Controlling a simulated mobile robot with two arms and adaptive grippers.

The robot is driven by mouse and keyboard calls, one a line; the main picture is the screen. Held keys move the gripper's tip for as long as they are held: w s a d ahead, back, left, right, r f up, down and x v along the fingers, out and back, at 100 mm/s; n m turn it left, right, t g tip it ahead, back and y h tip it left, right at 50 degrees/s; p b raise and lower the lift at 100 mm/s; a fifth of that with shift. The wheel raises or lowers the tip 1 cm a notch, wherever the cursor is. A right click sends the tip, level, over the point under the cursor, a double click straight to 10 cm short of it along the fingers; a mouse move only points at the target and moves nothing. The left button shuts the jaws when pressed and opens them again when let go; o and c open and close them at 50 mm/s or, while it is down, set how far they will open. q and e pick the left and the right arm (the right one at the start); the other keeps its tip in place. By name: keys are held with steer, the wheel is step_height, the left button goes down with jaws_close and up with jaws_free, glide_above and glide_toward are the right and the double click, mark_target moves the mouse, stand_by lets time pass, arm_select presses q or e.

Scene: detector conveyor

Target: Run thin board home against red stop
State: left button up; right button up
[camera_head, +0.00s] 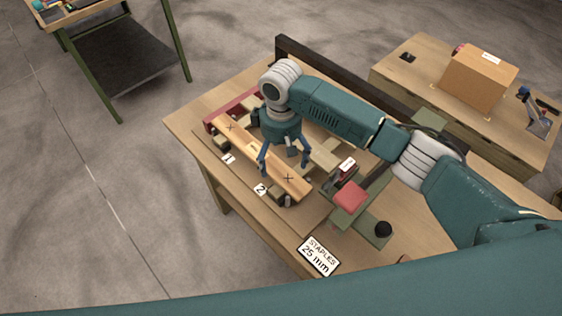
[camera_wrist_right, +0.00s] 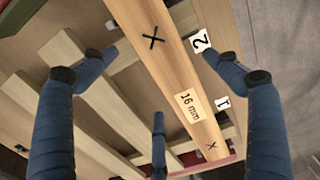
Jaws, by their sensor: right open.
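A long light-wood board (camera_head: 236,134) with an X near each end lies on the workbench. In the right wrist view the board (camera_wrist_right: 172,65) carries a "16 mm" label. A dark red stop bar (camera_head: 222,117) lies across its far left end; red also shows in the right wrist view (camera_wrist_right: 205,167). The board seems to meet it, but I cannot tell if they touch. My right gripper (camera_head: 284,162) is open over the board's middle, its fingers (camera_wrist_right: 160,52) spread to either side. Contact is not clear. My left gripper is out of view.
Number tags 1 (camera_head: 228,159) and 2 (camera_head: 261,189) sit along the near edge. Other wood slats (camera_wrist_right: 85,85) lie beside the board. A dark rail (camera_head: 335,72) runs behind.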

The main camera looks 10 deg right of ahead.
step_height(320, 180, up, 9)
steer(key=shift+w+a, duration=0.1)
stand_by(0.7)
